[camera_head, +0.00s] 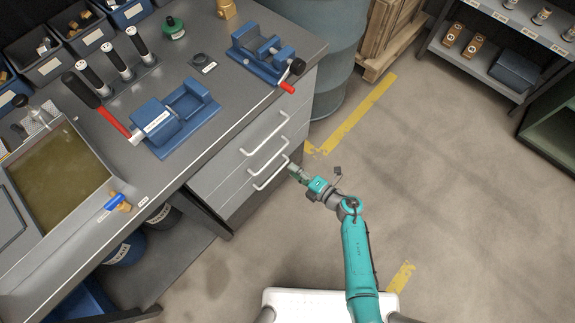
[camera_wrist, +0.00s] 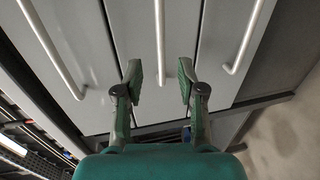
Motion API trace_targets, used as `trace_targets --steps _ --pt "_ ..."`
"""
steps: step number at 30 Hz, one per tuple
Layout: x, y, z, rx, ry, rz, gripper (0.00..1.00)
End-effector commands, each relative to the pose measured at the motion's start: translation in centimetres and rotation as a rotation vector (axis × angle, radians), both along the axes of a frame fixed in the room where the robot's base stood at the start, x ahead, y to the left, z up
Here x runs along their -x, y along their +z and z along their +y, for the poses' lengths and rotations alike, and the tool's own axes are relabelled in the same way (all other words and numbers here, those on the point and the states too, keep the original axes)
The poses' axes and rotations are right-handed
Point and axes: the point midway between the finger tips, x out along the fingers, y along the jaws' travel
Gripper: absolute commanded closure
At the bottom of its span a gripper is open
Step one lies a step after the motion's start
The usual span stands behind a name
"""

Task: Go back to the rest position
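My gripper (camera_head: 294,171) is in front of the grey drawer unit, close to the right end of the lowest handle in the head view. In the wrist view my gripper (camera_wrist: 160,82) is open, its two green fingers apart. The middle drawer handle (camera_wrist: 160,40) lines up with the gap between the fingers; nothing is seen gripped. Whether the fingertips reach around the handle I cannot tell. The drawers look shut.
The workbench (camera_head: 235,110) carries a blue vise (camera_head: 265,50), another blue fixture (camera_head: 175,120) and a red-handled tool (camera_head: 114,122). A blue-grey drum (camera_head: 320,40) stands behind. Shelves (camera_head: 490,75) are at the right. Open floor (camera_head: 460,190) lies right of my arm.

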Motion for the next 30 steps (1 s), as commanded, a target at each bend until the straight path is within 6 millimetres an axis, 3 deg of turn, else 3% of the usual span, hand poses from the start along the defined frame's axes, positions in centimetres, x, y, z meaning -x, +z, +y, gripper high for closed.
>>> trace_targets --steps 23,26,30 --pt "0.7 0.2 -0.5 -0.007 -0.006 0.002 0.61" --pt "2.0 0.6 -0.9 -0.043 -0.038 0.012 0.61" --pt "5.3 2.1 -2.0 -0.152 -0.137 0.045 0.61"
